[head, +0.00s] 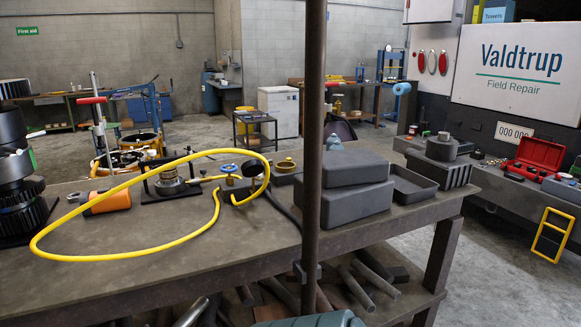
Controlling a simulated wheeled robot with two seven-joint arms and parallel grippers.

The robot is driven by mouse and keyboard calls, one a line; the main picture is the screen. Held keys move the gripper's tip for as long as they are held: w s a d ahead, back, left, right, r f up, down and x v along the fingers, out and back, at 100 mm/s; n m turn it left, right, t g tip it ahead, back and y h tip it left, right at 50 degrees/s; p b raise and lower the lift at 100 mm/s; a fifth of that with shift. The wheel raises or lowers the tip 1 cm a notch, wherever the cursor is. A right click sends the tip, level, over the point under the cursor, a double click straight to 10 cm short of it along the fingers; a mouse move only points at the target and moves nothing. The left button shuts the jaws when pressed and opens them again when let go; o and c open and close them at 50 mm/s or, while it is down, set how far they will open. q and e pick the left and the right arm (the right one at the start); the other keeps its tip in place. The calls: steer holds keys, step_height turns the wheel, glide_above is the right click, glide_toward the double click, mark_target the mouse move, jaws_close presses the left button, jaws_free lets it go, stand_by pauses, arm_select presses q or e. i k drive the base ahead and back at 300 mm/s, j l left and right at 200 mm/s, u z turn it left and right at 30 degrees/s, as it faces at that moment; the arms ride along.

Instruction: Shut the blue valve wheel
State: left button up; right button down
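The blue valve wheel (229,168) is small in the head view and sits on the brass and yellow fitting on the workbench. A yellow hose (120,256) makes a wide loop over the bench, close around the fitting. A round gauge (252,168) stands just right of the wheel. A clamp-like fixture with a metal body (169,182) stands to its left. The wheel is too small to tell how far it is turned. Neither of my grippers is in view.
A dark vertical post (313,120) stands in front of the workbench (260,255), right of the wheel. Grey cases (352,202) and an open tray (411,184) fill the right side. An orange-ended cylinder (106,202) lies left. The bench's front left is mostly clear.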

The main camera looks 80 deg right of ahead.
mark_target(228, 168)
steer(key=z, duration=2.75)
